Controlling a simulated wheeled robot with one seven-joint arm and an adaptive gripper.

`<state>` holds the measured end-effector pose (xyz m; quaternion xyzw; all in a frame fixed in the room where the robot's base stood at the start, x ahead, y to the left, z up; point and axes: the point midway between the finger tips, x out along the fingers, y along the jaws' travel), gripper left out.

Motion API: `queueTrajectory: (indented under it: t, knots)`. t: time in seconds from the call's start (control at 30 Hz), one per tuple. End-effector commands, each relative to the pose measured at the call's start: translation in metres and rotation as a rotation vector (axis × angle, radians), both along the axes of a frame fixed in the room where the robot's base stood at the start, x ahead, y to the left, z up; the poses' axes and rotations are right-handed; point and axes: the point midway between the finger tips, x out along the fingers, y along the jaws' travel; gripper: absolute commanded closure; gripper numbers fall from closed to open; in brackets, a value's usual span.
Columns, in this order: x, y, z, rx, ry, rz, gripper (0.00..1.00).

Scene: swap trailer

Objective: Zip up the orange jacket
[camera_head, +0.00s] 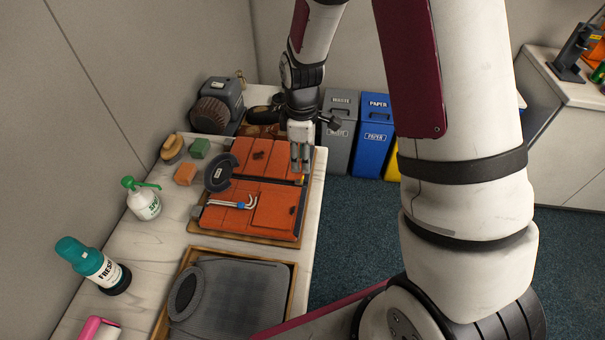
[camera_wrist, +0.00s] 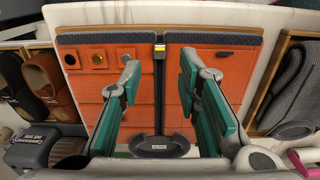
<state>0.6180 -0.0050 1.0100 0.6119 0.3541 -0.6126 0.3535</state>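The orange jacket (camera_head: 275,208) lies flat on a wooden board on the counter, its two front panels split by a dark gap. In the wrist view its left panel (camera_wrist: 85,85) carries several round badges, and its dark round collar (camera_wrist: 158,147) is at the bottom. A small yellow zip pull (camera_wrist: 160,50) sits in the gap near the hem; it also shows as a yellow spot (camera_head: 299,181) beneath my fingers in the head view. My gripper (camera_wrist: 158,68) is open, with teal fingers apart on either side of the gap. It hangs over the hem end (camera_head: 300,165), apparently empty.
A tray with a grey garment (camera_head: 230,290) lies in front; shoes (camera_head: 262,122) lie behind. A spray bottle (camera_head: 143,201), a teal-capped bottle (camera_head: 95,265) and a brush (camera_head: 172,149) stand along the wall side. Grey and blue bins (camera_head: 373,135) stand beyond the counter edge.

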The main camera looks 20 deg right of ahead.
Motion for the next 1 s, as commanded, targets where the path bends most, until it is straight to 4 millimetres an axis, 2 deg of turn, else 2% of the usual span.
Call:
queueTrajectory:
  t: [0.2, 0.4, 0.6, 0.87, 1.0]
  knots:
    - [-0.001, 0.000, -0.038, 0.000, 0.002, -0.001, 0.69]
    - [-0.001, 0.000, -0.061, 0.000, 0.001, 0.000, 0.69]
    - [0.000, 0.000, -0.070, 0.000, -0.002, -0.001, 0.69]
    - [0.000, 0.000, -0.070, 0.000, -0.002, -0.001, 0.69]
    - [0.000, 0.000, -0.070, 0.000, -0.001, -0.001, 1.00]
